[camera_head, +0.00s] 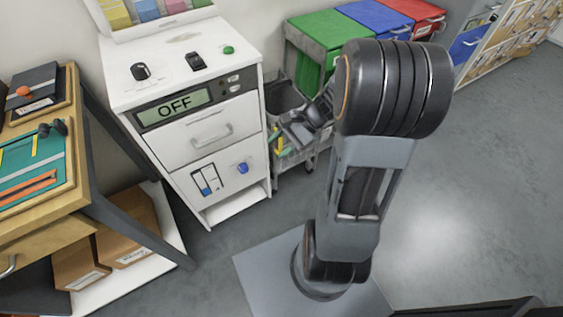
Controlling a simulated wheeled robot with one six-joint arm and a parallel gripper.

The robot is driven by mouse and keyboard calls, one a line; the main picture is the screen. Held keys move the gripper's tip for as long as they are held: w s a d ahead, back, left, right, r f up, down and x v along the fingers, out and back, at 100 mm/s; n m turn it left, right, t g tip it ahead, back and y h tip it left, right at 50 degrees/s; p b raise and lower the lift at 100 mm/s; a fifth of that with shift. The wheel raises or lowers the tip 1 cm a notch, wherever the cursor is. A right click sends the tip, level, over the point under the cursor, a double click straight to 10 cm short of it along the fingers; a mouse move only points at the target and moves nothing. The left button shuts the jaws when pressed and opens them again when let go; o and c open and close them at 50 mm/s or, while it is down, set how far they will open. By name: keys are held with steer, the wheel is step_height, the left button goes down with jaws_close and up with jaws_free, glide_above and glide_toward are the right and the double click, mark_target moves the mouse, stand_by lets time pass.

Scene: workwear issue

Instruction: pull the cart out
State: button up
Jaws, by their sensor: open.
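The cart (293,160) is a small grey one standing in the narrow gap between the white cabinet and the green-lidded bin. Its lower basket holds yellow and green items, and a dark container (284,97) sits at its top. Small casters show near the floor. My gripper (299,129) is open over the cart's front, partly hidden behind my own arm. I cannot tell whether it touches the cart. The cart's right side and its handle are not clearly visible behind my arm.
The white cabinet (205,134), with a display reading OFF, stands directly left of the cart. Bins with green (329,29), blue (373,17) and red (413,12) lids stand behind. A wooden workbench (45,230) is at left. Open grey floor (470,190) lies to the right.

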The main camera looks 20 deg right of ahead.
steer(key=w+d+f+m+t+y+b, duration=0.1)
steer(key=w+d+f+m+t+b, duration=0.15)
steer(key=f, duration=0.35)
steer(key=w+d+f+m+t+y+b, duration=0.1)
steer(key=d+f+m+t+y+b, duration=0.15)
steer(key=f+m, duration=0.2)
steer(key=m+t+h+b, duration=0.2)
steer(key=m+t+b, duration=0.5)
steer(key=m+t, duration=0.1)
glide_toward(281, 146)
steer(key=b+x, duration=0.1)
steer(key=x, duration=0.2)
steer(key=b+x, duration=0.1)
steer(key=x, duration=0.3)
steer(key=f+b+x, duration=0.1)
steer(key=b+x, duration=0.1)
steer(key=x, duration=0.1)
steer(key=shift+w+d, duration=0.1)
steer(key=shift+w, duration=0.3)
steer(key=shift+c, duration=0.5)
jaws_close()
